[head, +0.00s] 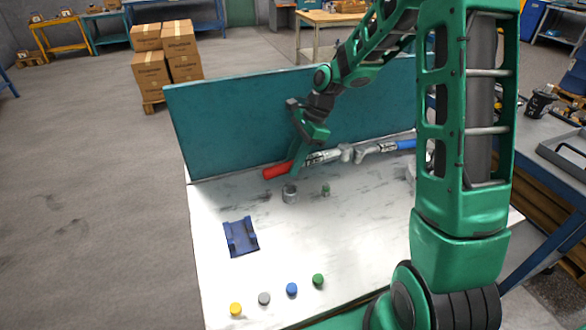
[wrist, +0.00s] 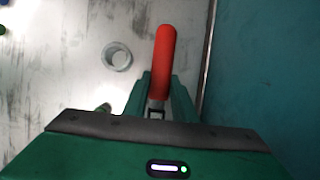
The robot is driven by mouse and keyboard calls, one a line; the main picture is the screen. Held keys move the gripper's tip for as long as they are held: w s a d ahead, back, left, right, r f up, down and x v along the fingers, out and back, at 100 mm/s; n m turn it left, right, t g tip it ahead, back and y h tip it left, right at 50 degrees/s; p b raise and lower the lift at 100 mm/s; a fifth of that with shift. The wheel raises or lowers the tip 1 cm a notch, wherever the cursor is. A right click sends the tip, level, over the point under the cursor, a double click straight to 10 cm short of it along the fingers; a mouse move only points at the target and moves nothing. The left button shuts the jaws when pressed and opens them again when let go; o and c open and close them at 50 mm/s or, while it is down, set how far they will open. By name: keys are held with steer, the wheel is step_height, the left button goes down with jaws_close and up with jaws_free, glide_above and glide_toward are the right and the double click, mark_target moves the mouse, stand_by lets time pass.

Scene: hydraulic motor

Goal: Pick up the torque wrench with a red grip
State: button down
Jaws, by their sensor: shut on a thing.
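The torque wrench with a red grip (head: 277,171) is at the back of the white table, near the teal panel. Its silver shaft runs right from the grip. In the wrist view the red grip (wrist: 165,60) sticks out beyond my fingers. My gripper (head: 297,160) is shut on the wrench just behind the red grip, and the fingers (wrist: 158,95) flank its shaft. I cannot tell whether the wrench is clear of the table. A second wrench with a blue grip (head: 405,144) lies to the right, its head close to the first one's.
A metal cup (head: 290,193) and a small green part (head: 326,190) stand in front of the wrench. A blue holder (head: 241,237) and several coloured caps (head: 264,298) lie nearer the front. The teal panel (head: 235,125) closes off the table's back. The table's middle is mostly clear.

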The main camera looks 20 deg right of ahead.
step_height(320, 180, up, 2)
steer(key=shift+s+a+r, duration=0.1)
steer(key=shift+a, duration=0.05)
steer(key=s+a+r, duration=0.6)
steer(key=s+a, duration=0.1)
steer(key=s, duration=0.1)
steer(key=shift+s+a+r, duration=0.15)
steer(key=shift+s, duration=0.2)
steer(key=c, duration=2.2)
jaws_free()
jaws_close()
